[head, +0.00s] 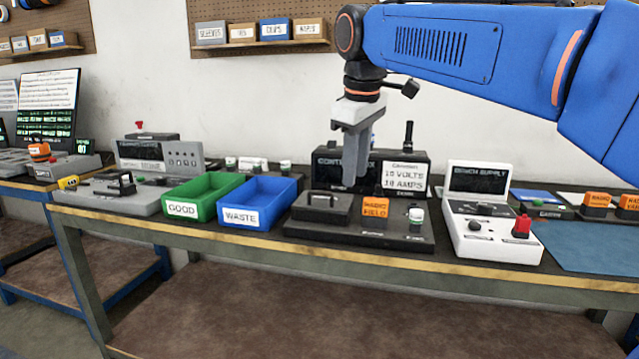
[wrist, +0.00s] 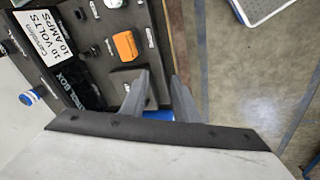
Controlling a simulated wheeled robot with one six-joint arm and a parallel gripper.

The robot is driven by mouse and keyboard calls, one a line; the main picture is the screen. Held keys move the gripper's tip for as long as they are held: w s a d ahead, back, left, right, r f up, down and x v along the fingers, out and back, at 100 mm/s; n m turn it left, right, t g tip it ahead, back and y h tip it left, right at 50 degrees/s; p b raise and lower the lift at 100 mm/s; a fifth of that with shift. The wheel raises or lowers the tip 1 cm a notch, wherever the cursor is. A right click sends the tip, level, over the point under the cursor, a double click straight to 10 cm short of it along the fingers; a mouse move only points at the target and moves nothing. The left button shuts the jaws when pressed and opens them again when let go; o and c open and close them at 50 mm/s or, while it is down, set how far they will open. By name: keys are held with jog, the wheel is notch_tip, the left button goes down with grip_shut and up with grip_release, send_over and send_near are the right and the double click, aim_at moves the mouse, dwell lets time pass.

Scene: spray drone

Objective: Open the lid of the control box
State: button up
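I cannot tell for sure which part is the lid. My gripper (head: 354,183) points down in front of the panel, hiding part of the lettering. In the wrist view its fingers (wrist: 160,78) are apart with nothing held between them. Contact with the panel cannot be judged.
A green bin (head: 203,194) and a blue bin (head: 258,202) stand left of the control box. A white bench supply (head: 492,236) stands close on its right. A grey console (head: 158,155) is farther left. A blue mat (head: 590,247) lies at the right.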

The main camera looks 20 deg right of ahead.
aim_at(319, 194)
jog(key=w+a+r+n+g, duration=0.1)
jog(key=w+a+r+n, duration=0.4)
jog(key=w+r, duration=0.5)
jog(key=shift+m, duration=0.4)
jog(key=w+f, duration=0.1)
jog(key=f, duration=0.4)
jog(key=w+f, duration=0.1)
jog(key=f, duration=0.5)
jog(key=w+d+f, duration=0.1)
jog(key=f, duration=0.5)
jog(key=shift+f, duration=0.2)
grip_shut()
